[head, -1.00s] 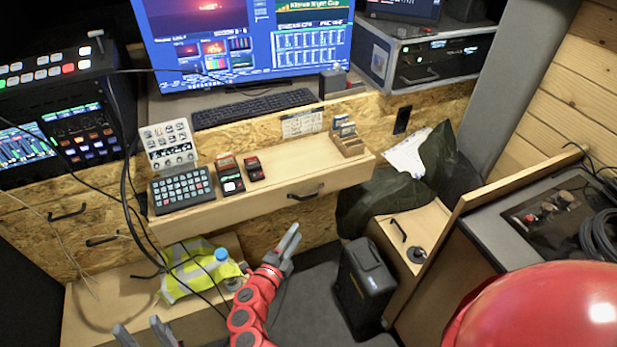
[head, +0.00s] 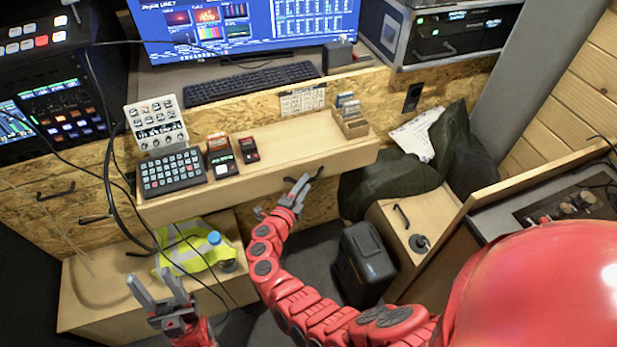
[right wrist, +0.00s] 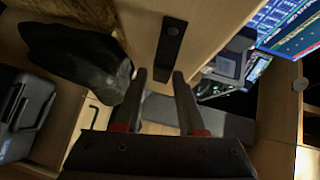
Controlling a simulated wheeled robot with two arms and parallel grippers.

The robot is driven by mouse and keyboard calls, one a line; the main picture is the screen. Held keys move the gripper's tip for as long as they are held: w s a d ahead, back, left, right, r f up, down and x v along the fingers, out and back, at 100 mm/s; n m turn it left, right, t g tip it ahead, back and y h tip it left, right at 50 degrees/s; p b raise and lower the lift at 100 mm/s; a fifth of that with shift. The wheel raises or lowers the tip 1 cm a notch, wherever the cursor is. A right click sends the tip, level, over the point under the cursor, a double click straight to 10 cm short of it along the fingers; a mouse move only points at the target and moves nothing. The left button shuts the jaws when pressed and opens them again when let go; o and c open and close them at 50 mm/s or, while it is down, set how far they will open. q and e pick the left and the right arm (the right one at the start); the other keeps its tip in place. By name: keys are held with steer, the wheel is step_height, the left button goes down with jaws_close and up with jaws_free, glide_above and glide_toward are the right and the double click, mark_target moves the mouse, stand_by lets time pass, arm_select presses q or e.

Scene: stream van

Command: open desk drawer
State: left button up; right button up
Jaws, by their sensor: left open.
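The desk drawer (head: 345,160) has a pale wooden front below the ledge, with a dark bar handle (head: 318,174). The handle also shows in the right wrist view (right wrist: 169,48), end-on to me on the wood. My right gripper (head: 301,186) is just in front of the handle and partly covers it. In the right wrist view its two fingers (right wrist: 162,84) are apart, with the handle beyond and between their tips; I see no grip on it. My left gripper (head: 155,287) is open and empty at the lower left, away from the drawer.
A keypad (head: 172,173), small devices (head: 222,158) and a card box (head: 352,125) stand on the ledge above the drawer. A yellow vest (head: 188,255) and bottle lie on the low bench. A black case (head: 366,262) stands on the floor, beside a dark bag (head: 385,185).

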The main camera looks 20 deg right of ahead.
steer(key=shift+w+d, duration=0.35)
jaws_close()
stand_by(1.3)
